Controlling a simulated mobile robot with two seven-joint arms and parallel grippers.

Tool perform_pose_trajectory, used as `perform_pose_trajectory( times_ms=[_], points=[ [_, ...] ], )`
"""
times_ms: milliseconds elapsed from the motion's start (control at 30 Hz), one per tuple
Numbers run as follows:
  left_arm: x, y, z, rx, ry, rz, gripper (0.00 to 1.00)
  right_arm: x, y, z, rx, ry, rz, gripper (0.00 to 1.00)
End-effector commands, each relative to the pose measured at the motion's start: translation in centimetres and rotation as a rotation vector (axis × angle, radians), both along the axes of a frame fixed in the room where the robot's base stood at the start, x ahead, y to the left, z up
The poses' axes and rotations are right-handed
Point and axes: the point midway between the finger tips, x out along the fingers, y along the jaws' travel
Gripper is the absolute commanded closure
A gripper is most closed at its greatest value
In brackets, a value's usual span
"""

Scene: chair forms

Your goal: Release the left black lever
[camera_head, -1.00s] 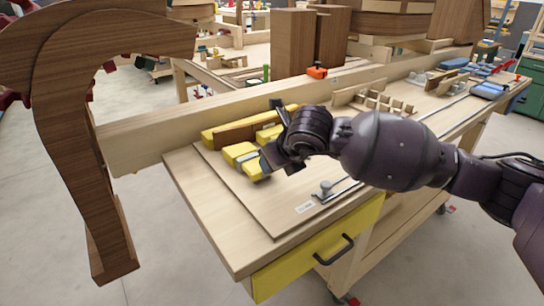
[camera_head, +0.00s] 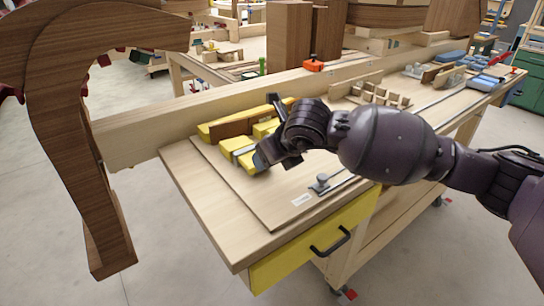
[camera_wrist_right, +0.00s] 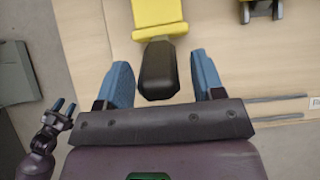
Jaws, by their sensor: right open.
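The black lever (camera_wrist_right: 158,70) sticks out from a yellow clamp block (camera_wrist_right: 157,14) in the right wrist view. My right gripper (camera_wrist_right: 160,62) is open, with one blue finger on each side of the lever and visible gaps between. In the head view my right gripper (camera_head: 268,132) is at the yellow clamps (camera_head: 238,150) on the bench's left part and hides the lever there. A second dark lever (camera_wrist_right: 262,10) is at the top right of the wrist view. My left gripper (camera_wrist_right: 64,106) shows small at the wrist view's left, its two blue fingers apart.
A curved brown wooden form (camera_head: 62,130) stands at the left. A long wooden beam (camera_head: 140,140) runs behind the clamps. A metal knob on a rail (camera_head: 320,183) lies right of the gripper. The board's front part (camera_head: 240,200) is clear.

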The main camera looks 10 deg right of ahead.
Motion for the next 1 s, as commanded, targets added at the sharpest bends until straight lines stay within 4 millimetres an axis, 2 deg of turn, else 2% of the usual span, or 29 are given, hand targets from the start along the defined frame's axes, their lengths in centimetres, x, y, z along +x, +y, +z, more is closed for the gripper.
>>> perform_pose_trajectory(
  times_ms=[400,600,1000],
  points=[
    [0.2,0.0,0.7,0.000,-0.009,0.000,0.57,-3.6,-2.1,5.3,0.000,-0.003,0.000,0.38],
    [0.0,0.1,0.6,0.000,-0.005,0.002,0.57,-5.1,-3.0,7.3,-0.001,0.000,-0.001,0.38],
    [-0.7,0.2,0.1,0.000,0.011,0.006,0.57,-5.8,-3.4,8.1,-0.001,0.002,0.000,0.38]
  ],
)
